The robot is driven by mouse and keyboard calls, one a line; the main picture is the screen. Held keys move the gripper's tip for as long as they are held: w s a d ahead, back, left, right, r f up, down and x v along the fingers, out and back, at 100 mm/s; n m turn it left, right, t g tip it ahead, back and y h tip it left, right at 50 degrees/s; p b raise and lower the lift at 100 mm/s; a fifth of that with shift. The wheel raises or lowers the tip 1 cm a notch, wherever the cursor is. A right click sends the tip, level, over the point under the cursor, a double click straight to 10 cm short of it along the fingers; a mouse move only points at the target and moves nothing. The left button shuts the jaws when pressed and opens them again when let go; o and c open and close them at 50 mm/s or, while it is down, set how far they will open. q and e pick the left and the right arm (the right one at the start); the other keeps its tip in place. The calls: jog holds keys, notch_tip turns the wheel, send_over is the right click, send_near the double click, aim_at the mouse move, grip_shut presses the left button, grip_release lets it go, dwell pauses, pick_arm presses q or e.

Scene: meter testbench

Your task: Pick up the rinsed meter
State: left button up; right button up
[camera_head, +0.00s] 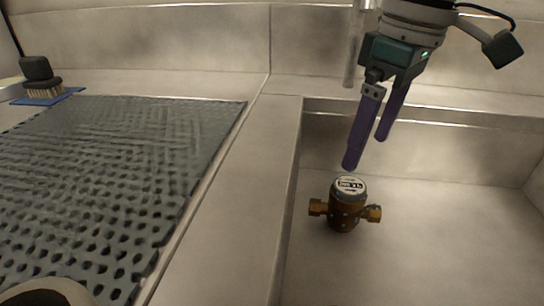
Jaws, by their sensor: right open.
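The meter (345,207) stands upright on the floor of a metal basin (440,240) at the right of the head view. It has a brass body with a threaded port on each side and a round white dial on top. My right gripper (367,153) hangs above and slightly behind the meter with its purple fingers pointing down. Its fingers are apart, with nothing between them, and do not appear to touch the meter. My left gripper does not show.
A grey perforated mat (110,170) covers the left counter. A brush (40,80) sits on a blue pad (48,98) at the far left. A raised metal divider (240,200) separates the mat from the basin. A vertical pipe (354,50) stands behind my right gripper. The basin floor around the meter is clear.

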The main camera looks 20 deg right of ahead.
aim_at(350, 185)
jog(key=f+b, duration=0.1)
jog(key=f, duration=0.2)
jog(key=f+b, duration=0.1)
jog(key=f, duration=0.2)
jog(key=a+f+b, duration=0.1)
jog(key=f, duration=0.2)
jog(key=shift+w, duration=0.35)
jog(key=shift+c, duration=0.4)
jog(key=c, duration=0.4)
grip_shut()
jog(key=shift+r, duration=0.1)
